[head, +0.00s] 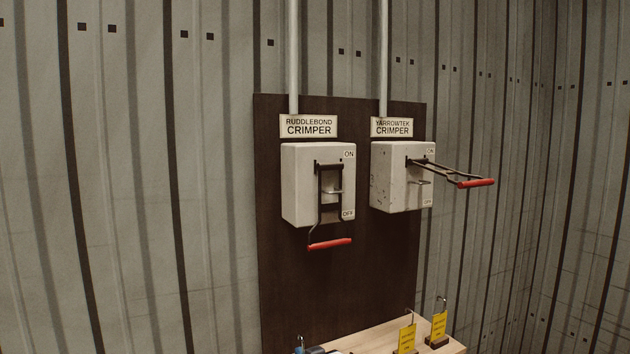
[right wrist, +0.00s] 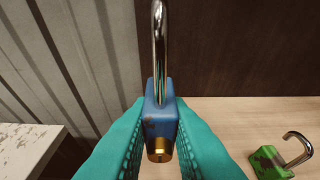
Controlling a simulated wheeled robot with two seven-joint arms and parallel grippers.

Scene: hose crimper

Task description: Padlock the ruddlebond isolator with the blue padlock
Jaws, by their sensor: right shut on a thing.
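The ruddlebond isolator (head: 318,185) is a pale box on the dark board, under the sign RUDDLEBOND CRIMPER. Its black handle with a red grip (head: 330,243) hangs down at the OFF side, around a metal loop (head: 331,193). My right gripper (right wrist: 160,128), with teal fingers, is shut on the blue padlock (right wrist: 161,112) in the right wrist view. The padlock's shackle points up and its brass end faces the camera. I cannot tell whether the shackle is open. At the bottom edge of the head view, a bit of blue (head: 314,350) shows, mostly cut off. My left gripper is not in view.
The yarrowtek isolator (head: 392,190) stands to the right, its red-gripped handle sticking out. A green padlock (right wrist: 268,162) lies right of my gripper; a pale speckled surface (right wrist: 25,150) is left.

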